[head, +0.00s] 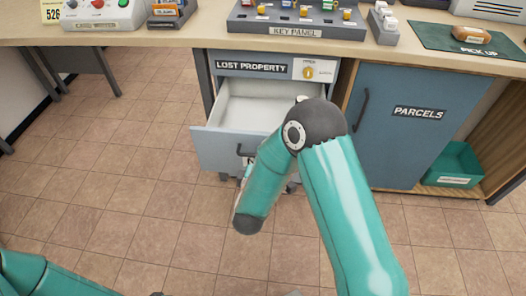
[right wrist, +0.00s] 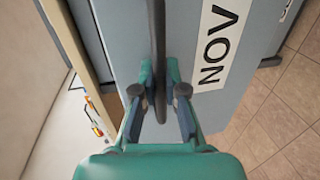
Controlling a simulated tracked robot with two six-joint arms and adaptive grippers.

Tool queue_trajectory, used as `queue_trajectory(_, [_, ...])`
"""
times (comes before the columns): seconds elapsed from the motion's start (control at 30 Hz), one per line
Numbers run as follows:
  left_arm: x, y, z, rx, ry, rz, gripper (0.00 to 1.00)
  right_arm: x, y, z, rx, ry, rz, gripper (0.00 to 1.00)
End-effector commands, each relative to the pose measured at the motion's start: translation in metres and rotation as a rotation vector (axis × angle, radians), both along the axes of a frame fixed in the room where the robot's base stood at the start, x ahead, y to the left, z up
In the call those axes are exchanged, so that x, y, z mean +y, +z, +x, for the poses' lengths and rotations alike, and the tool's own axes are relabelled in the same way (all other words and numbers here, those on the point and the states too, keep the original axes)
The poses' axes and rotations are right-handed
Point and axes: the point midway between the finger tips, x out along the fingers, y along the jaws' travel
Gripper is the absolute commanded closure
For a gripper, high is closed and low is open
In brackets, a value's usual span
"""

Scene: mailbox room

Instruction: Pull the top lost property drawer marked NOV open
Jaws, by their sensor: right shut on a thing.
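The top lost property drawer (head: 222,150) is pulled out from its cabinet under the counter, and its pale, empty-looking inside shows. Its blue-grey front bears a NOV label (right wrist: 222,45) in the right wrist view. A dark bar handle (right wrist: 159,60) stands on that front. My right gripper (right wrist: 160,98) is shut on the handle, one finger on each side of it. In the head view my right arm hides much of the drawer front and most of the gripper. My left gripper is out of sight; only part of my left arm shows at the bottom left.
The blue PARCELS door (head: 392,150) is closed at the right, near a green bin (head: 455,163). The tiled floor before the drawer is largely clear.

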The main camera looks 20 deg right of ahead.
Motion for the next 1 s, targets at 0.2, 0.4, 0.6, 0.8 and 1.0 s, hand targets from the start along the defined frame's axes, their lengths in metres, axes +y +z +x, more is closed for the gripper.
queue_trajectory(0.2, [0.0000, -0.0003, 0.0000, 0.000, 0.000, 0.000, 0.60, 0.0000, -0.0046, -0.0036, 0.014, -0.006, 0.001, 1.00])
queue_trajectory(0.4, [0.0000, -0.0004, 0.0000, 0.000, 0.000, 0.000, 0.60, 0.0002, -0.0047, -0.0034, 0.014, -0.006, 0.001, 1.00])
queue_trajectory(0.6, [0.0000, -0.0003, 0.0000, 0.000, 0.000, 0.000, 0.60, 0.0009, -0.0037, -0.0027, 0.010, -0.004, 0.000, 0.63])
queue_trajectory(0.8, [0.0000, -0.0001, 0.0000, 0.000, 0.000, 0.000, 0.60, 0.0018, -0.0018, -0.0016, 0.005, -0.002, 0.001, 0.63])
queue_trajectory(1.0, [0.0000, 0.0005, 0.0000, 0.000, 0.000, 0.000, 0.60, 0.0059, -0.0001, -0.0053, 0.004, 0.002, 0.001, 0.63])
